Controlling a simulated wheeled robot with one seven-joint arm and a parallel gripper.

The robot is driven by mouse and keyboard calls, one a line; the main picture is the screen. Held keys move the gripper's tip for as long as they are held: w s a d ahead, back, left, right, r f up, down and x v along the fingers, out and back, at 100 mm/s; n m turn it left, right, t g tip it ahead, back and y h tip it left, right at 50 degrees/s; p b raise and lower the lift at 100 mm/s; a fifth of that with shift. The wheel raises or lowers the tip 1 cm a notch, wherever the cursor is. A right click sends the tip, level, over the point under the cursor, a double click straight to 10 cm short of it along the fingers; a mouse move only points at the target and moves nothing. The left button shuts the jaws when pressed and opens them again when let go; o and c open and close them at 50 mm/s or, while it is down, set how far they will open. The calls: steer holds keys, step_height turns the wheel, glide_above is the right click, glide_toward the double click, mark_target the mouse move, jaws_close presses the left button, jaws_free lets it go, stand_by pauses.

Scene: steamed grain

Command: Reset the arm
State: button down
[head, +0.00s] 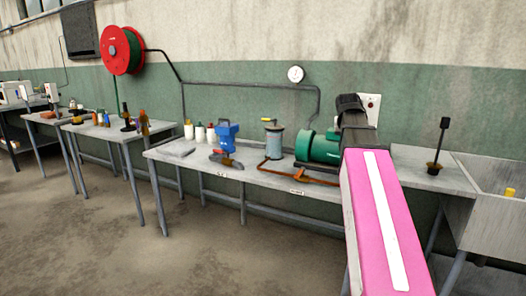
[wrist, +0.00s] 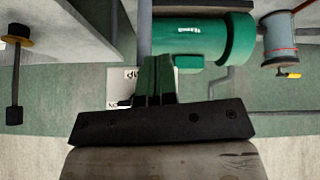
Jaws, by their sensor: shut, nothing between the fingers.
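My pink arm with a white stripe reaches up from the lower right in the head view. At its far end is my dark gripper (head: 351,104), in front of the wall above the workbench. In the wrist view the fingers of my gripper (wrist: 158,68) are together with nothing between them. The wrist picture looks upside down. A green motor (head: 318,147) sits on the bench to the left of the gripper in the head view, and it also shows in the wrist view (wrist: 200,40). I cannot tell the gap between gripper and motor.
A black-handled item (head: 437,145) stands at right beside a sink (head: 495,205). A red hose reel (head: 117,50) hangs on the wall. Floor at left is clear.

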steer(key=s+a+f+n+g+y, duration=0.1)
steer(key=s+a+f, duration=0.15)
steer(key=f, duration=0.55)
steer(key=s+a+f+g, duration=0.1)
steer(key=a+f, duration=0.2)
steer(key=f, duration=0.6)
steer(key=s+a+f+n+g+y, duration=0.1)
steer(key=a+f, duration=0.1)
steer(key=f, duration=0.6)
steer(key=s+a+f+g, duration=0.1)
steer(key=s+a+f, duration=0.1)
steer(key=s+f, duration=0.2)
steer(key=s+a+f+n+g, duration=0.1)
steer(key=s+f, duration=0.3)
steer(key=f, duration=0.5)
steer(key=s+a+f+g+y, duration=0.1)
steer(key=s+a+f, duration=0.2)
steer(key=f, duration=0.3)
steer(key=shift+s+a+f, duration=0.3)
steer(key=shift+s+a, duration=0.1)
steer(key=shift+s, duration=0.25)
